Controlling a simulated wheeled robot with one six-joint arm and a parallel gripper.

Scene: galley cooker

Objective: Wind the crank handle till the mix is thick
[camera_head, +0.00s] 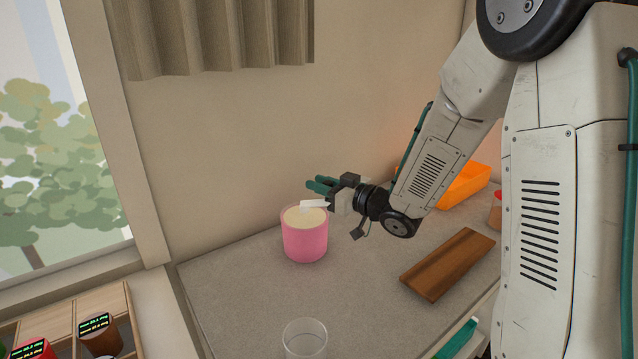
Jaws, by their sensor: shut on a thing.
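A pink pot (304,241) stands upright on the grey counter, filled near its rim with a smooth, pale cream mix (296,217). A short white bar (314,203) lies over the pot's mouth, with one end at the mix; it looks like the crank handle. My gripper (318,185), with teal fingers, is just above the pot's rim at the back right. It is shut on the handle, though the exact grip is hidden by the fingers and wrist. How thick the mix is cannot be told.
A clear empty glass (304,338) stands at the counter's front. A brown wooden board (447,264) lies to the right, with an orange tray (463,186) behind it. A shelf with labelled jars (100,338) is at lower left. The counter around the pot is clear.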

